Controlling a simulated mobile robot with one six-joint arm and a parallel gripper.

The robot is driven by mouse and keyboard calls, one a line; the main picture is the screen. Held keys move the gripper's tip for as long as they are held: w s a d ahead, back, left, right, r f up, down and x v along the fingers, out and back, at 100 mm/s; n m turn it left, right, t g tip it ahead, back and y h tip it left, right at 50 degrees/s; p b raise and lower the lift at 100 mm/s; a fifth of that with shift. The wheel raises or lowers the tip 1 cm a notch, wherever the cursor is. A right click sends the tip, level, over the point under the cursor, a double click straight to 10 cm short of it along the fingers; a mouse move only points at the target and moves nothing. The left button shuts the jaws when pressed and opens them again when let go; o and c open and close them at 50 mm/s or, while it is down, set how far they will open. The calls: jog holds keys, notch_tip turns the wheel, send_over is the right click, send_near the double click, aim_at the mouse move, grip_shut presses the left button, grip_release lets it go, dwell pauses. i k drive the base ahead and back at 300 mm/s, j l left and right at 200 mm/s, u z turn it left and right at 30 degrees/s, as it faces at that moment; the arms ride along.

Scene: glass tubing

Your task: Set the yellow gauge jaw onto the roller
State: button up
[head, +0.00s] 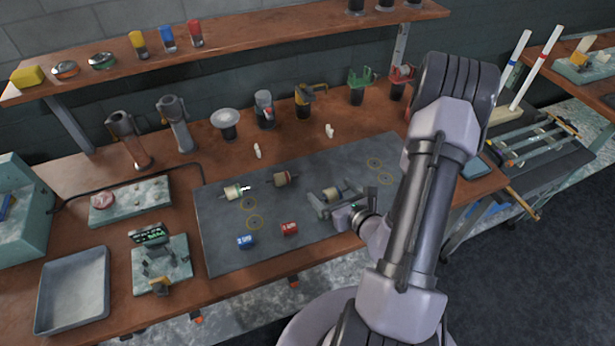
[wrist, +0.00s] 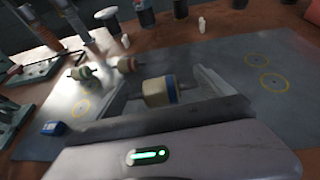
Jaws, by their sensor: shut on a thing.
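My gripper (head: 337,203) is over the right half of the grey mat, its fingers shut on a cream roller (head: 331,195) with a blue band. In the wrist view, the roller (wrist: 158,93) lies between the two fingers (wrist: 162,92); I cannot tell whether it touches the mat. The gauge stand (head: 176,250), with a lit green display (head: 150,235), is at the front left of the bench. A small yellow-orange part at its front (head: 159,287) looks like the gauge jaw. It is far from my gripper.
Two more rollers (head: 236,191) (head: 282,180) lie on the mat (head: 225,235). A blue block (head: 246,242) and a red block (head: 289,229) are near its front. A grey tray (head: 72,290) is left of the gauge. Upright tools line the back.

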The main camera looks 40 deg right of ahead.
aim_at(159, 286)
jog(key=i+j+z, duration=0.1)
jog(key=j+z, duration=0.2)
jog(key=j, duration=1.3)
jog(key=j+z, duration=0.3)
jog(key=j, duration=1.3)
jog(key=k, duration=0.05)
